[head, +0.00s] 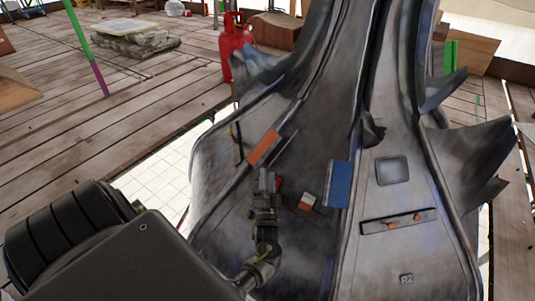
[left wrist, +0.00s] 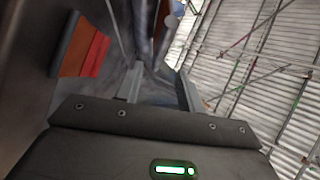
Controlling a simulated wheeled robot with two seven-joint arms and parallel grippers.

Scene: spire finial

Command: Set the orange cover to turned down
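The orange cover (head: 264,148) is a small orange flap on the left part of the dark grey finial (head: 322,120), tilted, with a grey plate along its right side. My left gripper (head: 268,180) is in front of the finial, just below the cover in the head view, and appears apart from it. In the left wrist view the fingers of the left gripper (left wrist: 160,88) stand apart with nothing held between them. An orange and red panel (left wrist: 83,50), likely the cover, shows at the upper left, outside the fingers. My right gripper is not in view.
A blue cover (head: 338,184) and a small orange-and-white part (head: 307,201) are right of the gripper. A slotted strip with orange knobs (head: 399,221) is farther right. Pointed metal fins (head: 470,150) jut from the finial. A red gas cylinder (head: 234,45) stands behind.

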